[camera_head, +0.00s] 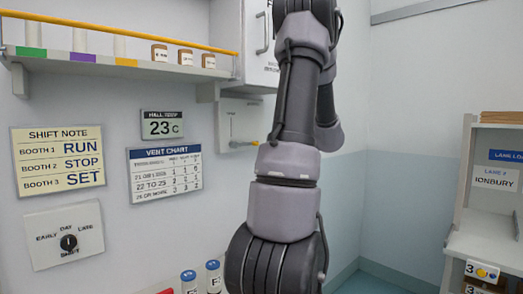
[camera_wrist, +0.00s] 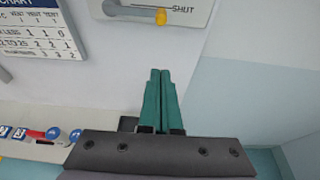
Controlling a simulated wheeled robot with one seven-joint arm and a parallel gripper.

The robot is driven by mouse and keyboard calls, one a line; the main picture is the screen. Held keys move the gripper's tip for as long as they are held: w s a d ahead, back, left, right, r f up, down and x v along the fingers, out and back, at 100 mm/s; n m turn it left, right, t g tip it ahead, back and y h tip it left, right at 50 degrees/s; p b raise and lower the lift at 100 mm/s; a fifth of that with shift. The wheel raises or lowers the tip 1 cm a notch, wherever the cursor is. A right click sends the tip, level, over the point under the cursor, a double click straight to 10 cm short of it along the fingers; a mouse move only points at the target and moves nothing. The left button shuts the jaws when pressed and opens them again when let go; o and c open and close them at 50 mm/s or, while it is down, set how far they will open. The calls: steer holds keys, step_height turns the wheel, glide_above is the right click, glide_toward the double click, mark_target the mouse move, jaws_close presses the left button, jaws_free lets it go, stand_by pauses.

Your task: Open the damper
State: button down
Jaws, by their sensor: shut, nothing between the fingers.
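The damper is a pale wall plate (camera_head: 240,112) with a lever (camera_head: 240,143), partly behind my arm in the head view. In the wrist view the plate (camera_wrist: 197,14) is cut off by the top edge. Its grey lever (camera_wrist: 128,12) lies nearly level and ends in a yellow-orange tip (camera_wrist: 161,17) beside the printed word SHUT. My gripper (camera_wrist: 160,72) has teal fingers closed together with nothing between them. In the picture the fingertips are below the lever tip, apart from it. The gripper cannot be made out behind my arm in the head view.
A vent chart (camera_head: 166,174), a hall temperature display reading 23 C (camera_head: 162,124) and a shift note (camera_head: 56,161) hang left. A dial plate (camera_head: 65,235) is below. A shelf (camera_head: 120,66) with jars is above. A rack (camera_head: 487,235) stands right. The wall near my fingers is bare.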

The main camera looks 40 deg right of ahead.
mark_target(246, 145)
steer(key=w+a, duration=0.1)
steer(key=w, duration=0.8)
steer(key=shift+w+r, duration=0.2)
steer(key=shift+r, duration=0.2)
